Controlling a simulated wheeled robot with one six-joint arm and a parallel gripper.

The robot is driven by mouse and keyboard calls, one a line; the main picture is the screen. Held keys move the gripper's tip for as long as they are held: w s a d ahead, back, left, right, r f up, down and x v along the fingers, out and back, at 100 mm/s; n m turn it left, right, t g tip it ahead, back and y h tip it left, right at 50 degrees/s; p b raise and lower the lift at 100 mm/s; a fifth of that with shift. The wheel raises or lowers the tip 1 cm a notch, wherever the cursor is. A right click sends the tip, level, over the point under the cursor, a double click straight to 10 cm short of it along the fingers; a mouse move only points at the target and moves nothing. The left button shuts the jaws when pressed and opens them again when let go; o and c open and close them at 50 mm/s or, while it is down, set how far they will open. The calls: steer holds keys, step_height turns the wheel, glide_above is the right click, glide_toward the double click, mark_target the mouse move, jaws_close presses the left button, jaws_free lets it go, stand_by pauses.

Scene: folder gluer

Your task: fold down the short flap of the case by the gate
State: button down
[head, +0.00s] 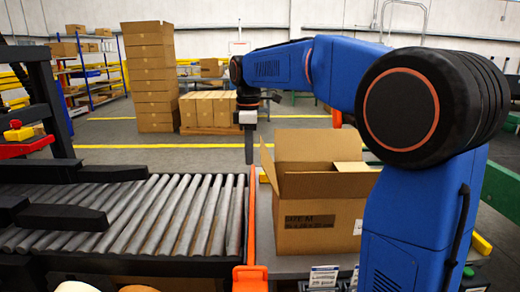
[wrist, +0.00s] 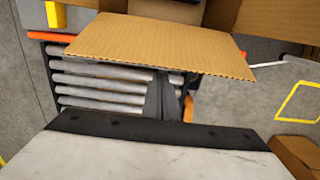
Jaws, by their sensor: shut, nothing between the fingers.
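The open cardboard case (head: 318,228) stands upright just right of the orange gate (head: 251,225), printed on its near side. Its short flap (head: 268,168) on the gate side stands up and leans outward to the left. Its far flap is upright, and its near flap stands partly raised. My gripper (head: 249,158) points down, shut and empty, just left of the short flap, with a small gap showing in the head view. A brown flap (wrist: 160,45) spans the upper part of the wrist view; whether my fingers touch it cannot be told.
The roller conveyor (head: 130,215) lies left of the gate; its rollers (wrist: 100,88) show in the wrist view. Dark guide bars lie across its left part. Stacked cartons (head: 152,80) and a loaded pallet stand on the floor behind. My blue arm covers the right side of the head view.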

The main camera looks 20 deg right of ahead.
steer(key=shift+s+d, duration=0.4)
steer(key=shift+d, duration=0.8)
steer(key=shift+s+d, duration=0.35)
steer(key=shift+d, duration=0.8)
steer(key=shift+s+d, duration=0.4)
steer(key=shift+d, duration=0.9)
